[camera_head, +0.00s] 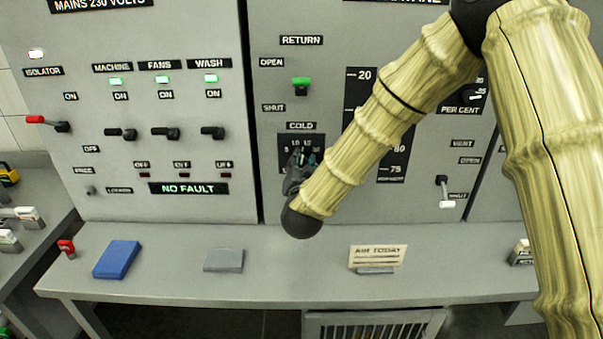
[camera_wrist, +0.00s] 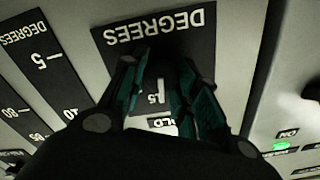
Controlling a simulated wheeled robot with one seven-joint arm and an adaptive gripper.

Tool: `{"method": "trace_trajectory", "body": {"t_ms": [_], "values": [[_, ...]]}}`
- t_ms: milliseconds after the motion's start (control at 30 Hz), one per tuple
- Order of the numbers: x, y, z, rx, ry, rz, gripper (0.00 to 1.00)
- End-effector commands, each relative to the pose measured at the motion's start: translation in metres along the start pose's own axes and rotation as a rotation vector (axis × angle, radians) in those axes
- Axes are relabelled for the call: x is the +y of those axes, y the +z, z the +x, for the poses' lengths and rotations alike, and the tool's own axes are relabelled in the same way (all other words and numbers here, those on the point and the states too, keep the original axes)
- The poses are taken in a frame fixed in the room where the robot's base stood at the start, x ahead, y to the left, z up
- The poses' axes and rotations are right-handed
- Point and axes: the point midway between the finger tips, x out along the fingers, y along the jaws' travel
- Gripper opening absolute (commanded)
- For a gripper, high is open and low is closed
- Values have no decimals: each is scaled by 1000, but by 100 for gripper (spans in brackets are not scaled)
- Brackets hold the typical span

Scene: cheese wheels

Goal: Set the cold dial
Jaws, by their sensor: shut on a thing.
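The cold dial's black plate (camera_head: 285,143) is on the right-hand grey panel, under the label COLD (camera_head: 300,126). The numbers 5 and 10 show along its top; the rest is largely covered by my gripper. In the wrist view the plate with the word DEGREES (camera_wrist: 160,28) appears upside down, and my two green-padded fingers (camera_wrist: 162,95) stand either side of the dial's middle.
A green-handled RETURN lever (camera_head: 301,84) sits above the dial. Scale plates (camera_head: 360,92) and a white-tipped lever (camera_head: 446,195) are to the right, partly behind my arm. Below, the shelf (camera_head: 310,285) holds a blue book (camera_head: 117,259), a grey pad (camera_head: 224,260) and an AIR TODAY card (camera_head: 378,256).

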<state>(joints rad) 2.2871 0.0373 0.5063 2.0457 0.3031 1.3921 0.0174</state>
Motion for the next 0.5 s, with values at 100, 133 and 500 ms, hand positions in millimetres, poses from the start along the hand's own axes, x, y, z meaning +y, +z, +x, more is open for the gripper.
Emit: {"method": "trace_trajectory", "body": {"t_ms": [100, 133, 500], "values": [[3, 2, 0, 2, 1, 73, 7], [3, 2, 0, 2, 1, 90, 7], [1, 0, 0, 0, 1, 202, 7]]}}
